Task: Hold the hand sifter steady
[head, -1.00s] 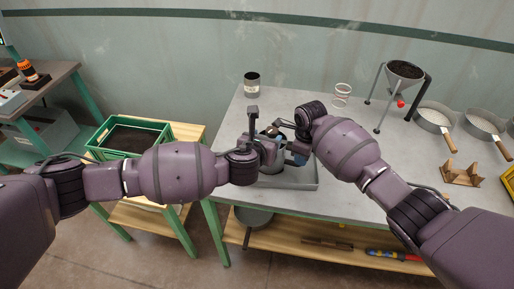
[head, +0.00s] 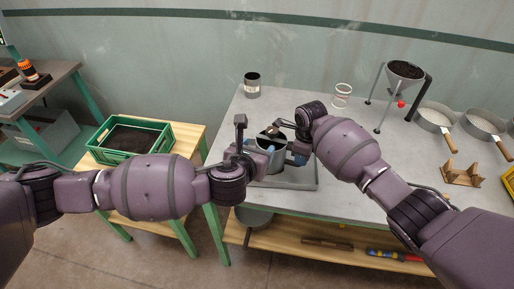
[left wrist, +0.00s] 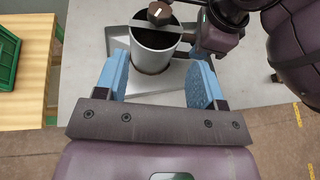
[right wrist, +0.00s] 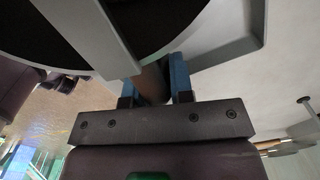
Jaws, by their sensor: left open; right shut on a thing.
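The hand sifter is a grey open-topped cylinder (head: 269,157) above a shallow grey tray (head: 309,184) on the table. In the left wrist view the sifter (left wrist: 156,48) has a dark inside, a flat bar across its top and a brown knob (left wrist: 159,13). My left gripper (left wrist: 159,78) is open and empty, its blue fingers apart, with the sifter just beyond the fingertips. My right gripper (right wrist: 155,82) is shut on the brown handle (right wrist: 151,83) at the sifter's side. Arm parts hide much of the sifter in the head view.
A dark can (head: 252,85), a white coil (head: 342,91) and a funnel of soil on a stand (head: 404,73) stand further back. Round sieves (head: 434,116) and a wooden cradle (head: 461,174) lie to the right. A green crate of soil (head: 131,139) sits on the left bench.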

